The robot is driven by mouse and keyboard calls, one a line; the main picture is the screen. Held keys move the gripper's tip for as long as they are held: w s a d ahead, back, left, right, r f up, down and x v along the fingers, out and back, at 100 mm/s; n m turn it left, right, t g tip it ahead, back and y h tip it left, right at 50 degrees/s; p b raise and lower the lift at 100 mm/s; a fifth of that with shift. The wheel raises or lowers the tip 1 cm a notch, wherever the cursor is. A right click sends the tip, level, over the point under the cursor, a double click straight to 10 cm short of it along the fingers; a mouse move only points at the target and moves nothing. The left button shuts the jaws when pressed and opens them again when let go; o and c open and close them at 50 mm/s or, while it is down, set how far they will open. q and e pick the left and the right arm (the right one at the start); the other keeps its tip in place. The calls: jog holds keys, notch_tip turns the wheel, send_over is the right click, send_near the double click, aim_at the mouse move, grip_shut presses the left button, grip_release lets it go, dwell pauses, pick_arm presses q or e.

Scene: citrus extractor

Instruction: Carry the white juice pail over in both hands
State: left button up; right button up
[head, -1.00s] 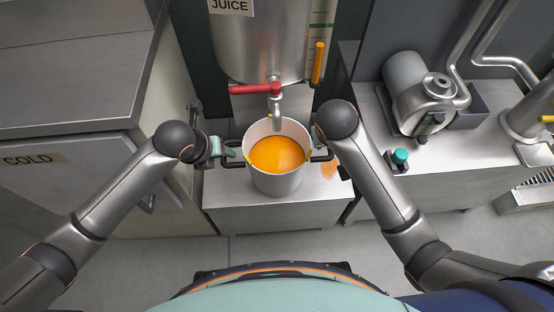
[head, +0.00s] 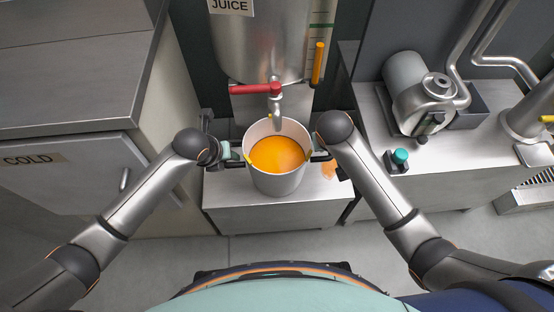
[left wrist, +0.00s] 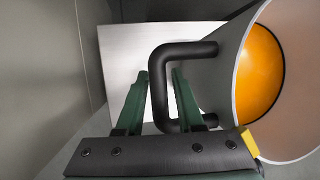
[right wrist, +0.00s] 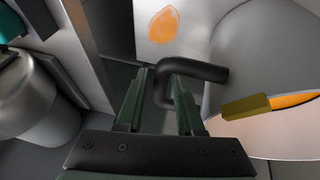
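The white juice pail (head: 277,183), full of orange juice (head: 277,154), stands upright on a low steel stand (head: 235,192) under the tank's tap. It has a black handle on each side and yellow marks near them. My left gripper (head: 230,153) is at the left handle; in the left wrist view the fingers (left wrist: 161,76) straddle the handle's bar (left wrist: 158,90), with a narrow gap showing. My right gripper (head: 322,154) is at the right handle; in the right wrist view its fingers (right wrist: 162,76) close around the handle (right wrist: 196,70). My right forearm partly hides that handle from the head.
The steel juice tank (head: 262,45) with a red tap lever (head: 256,89) and spout is right above the pail's back rim. A cold cabinet (head: 70,170) is at left. Spilled juice (right wrist: 163,24) marks the stand.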

pick_arm(q)
grip_shut()
pick_arm(e)
grip_shut()
dwell(0.7)
pick_arm(q)
jog(key=shift+w+r, duration=0.15)
jog(key=shift+r, duration=0.1)
pick_arm(e)
jog(key=shift+w+r, duration=0.15)
jog(key=shift+r, duration=0.1)
